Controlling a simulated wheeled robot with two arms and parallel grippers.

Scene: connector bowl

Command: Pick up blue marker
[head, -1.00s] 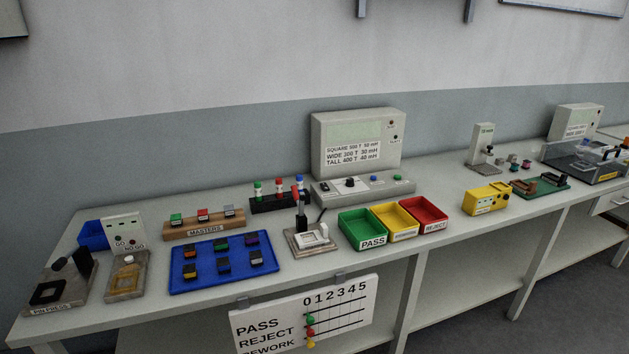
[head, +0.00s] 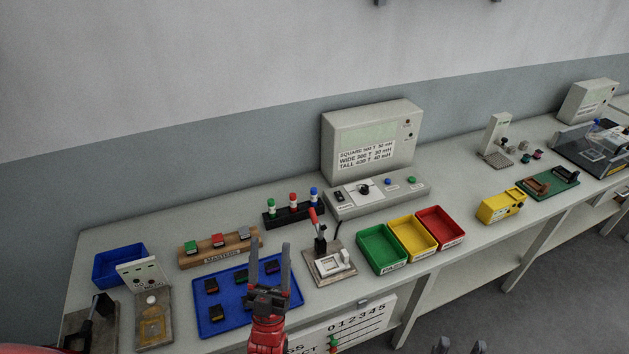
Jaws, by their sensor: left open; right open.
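The blue marker (head: 314,195) stands upright at the right end of a small black rack (head: 271,217). It has a blue top and a white body. A red-topped marker (head: 293,200) and a green-topped marker (head: 271,206) stand to its left in the same rack. My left gripper (head: 270,248) is open and empty, its fingers pointing toward the back over the right part of the blue tray. In the picture it is below and left of the blue marker, apart from it. My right gripper (head: 461,346) shows only its fingertips at the bottom edge, open and empty.
A clamp fixture with a red handle (head: 331,263) stands in front of the rack, to its right. The grey meter box (head: 371,141) is behind it. Green (head: 381,249), yellow and red bins are to the right. The blue tray (head: 211,327) holds several dark parts.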

